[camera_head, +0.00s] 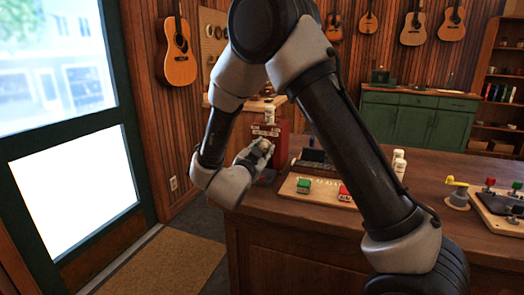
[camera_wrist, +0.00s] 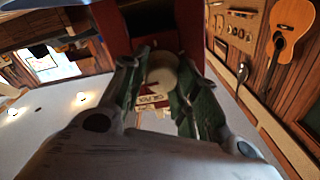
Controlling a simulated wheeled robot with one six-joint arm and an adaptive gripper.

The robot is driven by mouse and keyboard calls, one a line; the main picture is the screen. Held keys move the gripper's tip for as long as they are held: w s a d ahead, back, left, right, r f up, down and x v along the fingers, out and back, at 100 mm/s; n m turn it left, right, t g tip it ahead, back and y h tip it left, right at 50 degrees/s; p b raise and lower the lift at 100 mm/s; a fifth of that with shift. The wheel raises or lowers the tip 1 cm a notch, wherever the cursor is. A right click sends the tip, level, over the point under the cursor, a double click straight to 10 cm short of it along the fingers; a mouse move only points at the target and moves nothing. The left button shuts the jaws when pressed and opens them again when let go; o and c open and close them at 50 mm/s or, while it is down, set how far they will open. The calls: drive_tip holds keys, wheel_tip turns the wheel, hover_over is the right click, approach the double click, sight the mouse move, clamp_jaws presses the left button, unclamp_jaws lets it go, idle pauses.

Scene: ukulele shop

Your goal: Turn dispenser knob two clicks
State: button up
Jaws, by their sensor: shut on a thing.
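The red dispenser (camera_head: 270,138) stands at the left end of the wooden counter, with a small label on its upper front. My gripper (camera_head: 262,147) is at its front, at about mid height. In the wrist view, my gripper (camera_wrist: 166,85) is shut on the round cream knob (camera_wrist: 162,72), one finger on each side. The red dispenser body (camera_wrist: 186,22) rises behind the knob. A small label with dark lettering (camera_wrist: 153,99) shows between the fingers. Much of the dispenser's front is hidden by my gripper and wrist in the head view.
The counter (camera_head: 420,195) holds a wooden board (camera_head: 320,196) with a green block (camera_head: 304,186) and a red block (camera_head: 344,192), white bottles (camera_head: 399,162) and a yellow-handled crank (camera_head: 457,190). A glass door (camera_head: 70,190) stands left; open floor lies before it.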

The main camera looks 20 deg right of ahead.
drive_tip(key=m, duration=0.4)
drive_tip(key=shift+w+r+m, duration=0.2)
drive_tip(key=shift+r+m, duration=0.05)
drive_tip(key=shift+m, duration=0.15)
drive_tip(key=shift+m+g+h, duration=0.3)
drive_tip(key=shift+m+h, duration=0.1)
drive_tip(key=shift+m, duration=2.1)
drive_tip(key=o, duration=1)
drive_tip(key=v, duration=1.2)
drive_tip(key=shift+d+f, duration=0.1)
drive_tip(key=shift+f, duration=0.05)
